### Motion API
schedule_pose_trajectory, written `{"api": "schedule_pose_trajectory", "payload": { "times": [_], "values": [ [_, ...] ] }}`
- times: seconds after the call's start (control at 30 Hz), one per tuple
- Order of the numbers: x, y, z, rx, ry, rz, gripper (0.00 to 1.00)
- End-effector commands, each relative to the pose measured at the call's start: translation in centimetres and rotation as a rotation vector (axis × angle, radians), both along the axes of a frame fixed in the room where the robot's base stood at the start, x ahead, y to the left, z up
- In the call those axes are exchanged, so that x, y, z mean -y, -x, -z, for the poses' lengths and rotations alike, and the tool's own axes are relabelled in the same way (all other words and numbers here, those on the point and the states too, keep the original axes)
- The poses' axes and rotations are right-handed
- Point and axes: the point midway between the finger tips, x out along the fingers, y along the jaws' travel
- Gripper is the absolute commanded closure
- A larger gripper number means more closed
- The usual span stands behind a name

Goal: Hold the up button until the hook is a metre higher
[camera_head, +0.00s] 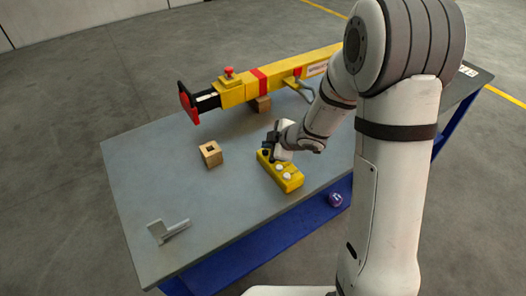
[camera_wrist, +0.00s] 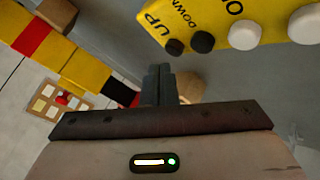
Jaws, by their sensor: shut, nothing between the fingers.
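The yellow control pendant (camera_head: 289,182) lies on the grey table, below and beside my gripper. In the wrist view the pendant (camera_wrist: 222,12) shows UP and DOWN lettering, a dark reddish up button (camera_wrist: 175,47), a black down button (camera_wrist: 203,41) and white buttons. My gripper (camera_head: 272,146) is shut and empty at the pendant's far left end. Its fingertips (camera_wrist: 160,69) appear just short of the up button in the wrist view; I cannot tell whether they touch the pendant. The hook is not in view.
A wooden block with a hole (camera_head: 211,154) and a grey angled metal piece (camera_head: 167,230) lie left. The table (camera_head: 150,180) is clear between them.

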Motion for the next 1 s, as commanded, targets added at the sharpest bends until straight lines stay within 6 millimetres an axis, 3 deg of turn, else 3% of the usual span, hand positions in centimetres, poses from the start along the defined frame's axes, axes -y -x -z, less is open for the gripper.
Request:
{"api": "schedule_pose_trajectory", "payload": {
  "times": [1.0],
  "values": [
    [0.0, -0.15, 0.82, 0.001, 0.001, -0.001, 1.0]
  ]
}}
